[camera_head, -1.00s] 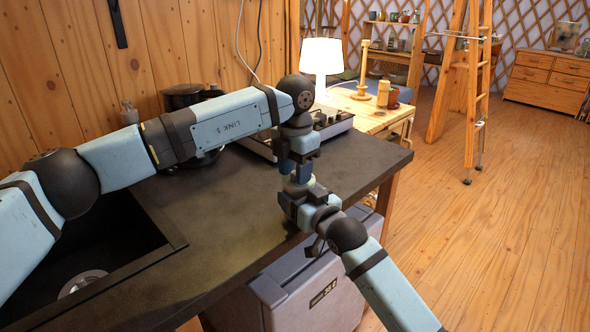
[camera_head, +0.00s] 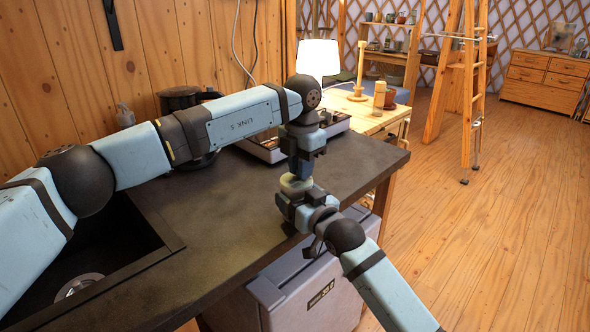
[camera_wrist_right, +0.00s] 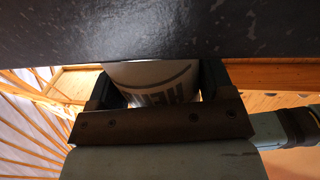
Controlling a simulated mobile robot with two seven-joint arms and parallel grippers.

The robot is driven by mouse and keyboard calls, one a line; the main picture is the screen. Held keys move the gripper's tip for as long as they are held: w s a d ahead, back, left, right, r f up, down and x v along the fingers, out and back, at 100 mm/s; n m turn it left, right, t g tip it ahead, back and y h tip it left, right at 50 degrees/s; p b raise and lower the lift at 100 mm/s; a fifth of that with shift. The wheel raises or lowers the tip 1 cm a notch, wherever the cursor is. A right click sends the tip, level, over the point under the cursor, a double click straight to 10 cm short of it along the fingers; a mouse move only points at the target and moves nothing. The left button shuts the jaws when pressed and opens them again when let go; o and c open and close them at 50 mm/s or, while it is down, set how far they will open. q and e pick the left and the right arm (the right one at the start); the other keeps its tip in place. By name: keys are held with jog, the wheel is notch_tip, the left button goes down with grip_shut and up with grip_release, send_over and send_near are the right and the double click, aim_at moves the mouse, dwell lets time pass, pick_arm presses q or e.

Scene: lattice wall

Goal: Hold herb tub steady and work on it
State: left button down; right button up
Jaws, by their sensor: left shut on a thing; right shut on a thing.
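The herb tub (camera_head: 294,184) shows in the head view as a small pale yellow-green round shape between my two grippers, above the dark counter's front edge. My left gripper (camera_head: 300,170) points down from above and is shut at the tub's top; its exact grip is hidden. My right gripper (camera_head: 296,193) comes from the lower right and is shut on the tub's body. In the right wrist view the pale tub (camera_wrist_right: 155,78) sits between the dark fingers of the right gripper (camera_wrist_right: 160,88). Part of its dark lettering shows upside down.
The dark counter (camera_head: 235,205) is mostly bare, with a sink (camera_head: 80,285) at the left. A stove (camera_head: 265,150) and a dark pot (camera_head: 178,98) stand behind my left arm. A grey box (camera_head: 300,285) stands below the counter's front.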

jog(key=shift+a, duration=0.15)
pick_arm(q)
jog(key=c, duration=1)
grip_release()
jog(key=shift+c, duration=0.2)
jog(key=shift+r, duration=0.15)
notch_tip(320, 180, up, 12)
pick_arm(e)
jog(key=o, duration=0.9)
jog(key=shift+s, duration=0.1)
